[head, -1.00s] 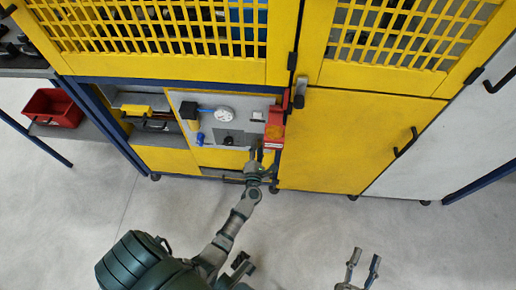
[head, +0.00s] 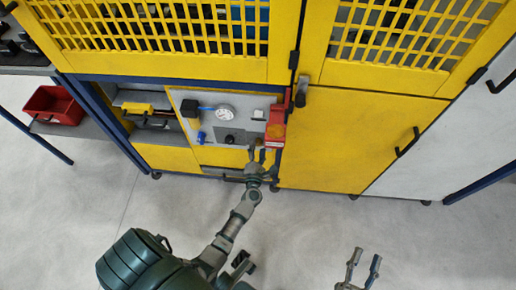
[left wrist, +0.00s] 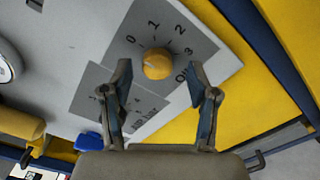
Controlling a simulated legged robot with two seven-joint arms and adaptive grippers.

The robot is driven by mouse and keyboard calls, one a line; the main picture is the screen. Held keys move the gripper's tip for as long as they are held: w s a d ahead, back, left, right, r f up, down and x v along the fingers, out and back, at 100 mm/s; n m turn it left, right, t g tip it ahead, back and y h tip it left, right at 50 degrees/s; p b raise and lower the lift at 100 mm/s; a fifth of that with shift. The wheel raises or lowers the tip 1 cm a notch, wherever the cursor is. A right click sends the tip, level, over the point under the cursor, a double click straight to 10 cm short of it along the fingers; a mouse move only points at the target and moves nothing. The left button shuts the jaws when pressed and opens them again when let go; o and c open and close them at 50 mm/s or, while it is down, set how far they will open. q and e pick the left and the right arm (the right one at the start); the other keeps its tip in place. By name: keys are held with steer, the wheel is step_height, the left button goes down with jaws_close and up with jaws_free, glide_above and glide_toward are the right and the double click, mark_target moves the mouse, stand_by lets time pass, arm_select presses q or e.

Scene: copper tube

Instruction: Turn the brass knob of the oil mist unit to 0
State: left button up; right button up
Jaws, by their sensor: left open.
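The round brass knob (left wrist: 158,64) sits on a grey dial plate (left wrist: 205,48) with black numbers around it. I cannot make out which number the knob points to. My left gripper (left wrist: 160,82) is open, with one fingertip on each side of the knob in the left wrist view; no contact shows. In the head view my left gripper (head: 264,156) is in front of the grey panel (head: 213,155), just below the red box (head: 275,130). The knob is too small to make out there. My right gripper (head: 364,262) is open and empty, low over the floor.
A yellow door (head: 350,140) stands to the right. A red bin (head: 55,106) is at far left. The floor in front is clear.

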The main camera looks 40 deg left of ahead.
arm_select(q)
steer(key=v, duration=1.1)
steer(key=shift+d, duration=0.2)
steer(key=shift+s+f, duration=0.1)
steer(key=shift+f, duration=0.1)
steer(key=shift+r, duration=0.1)
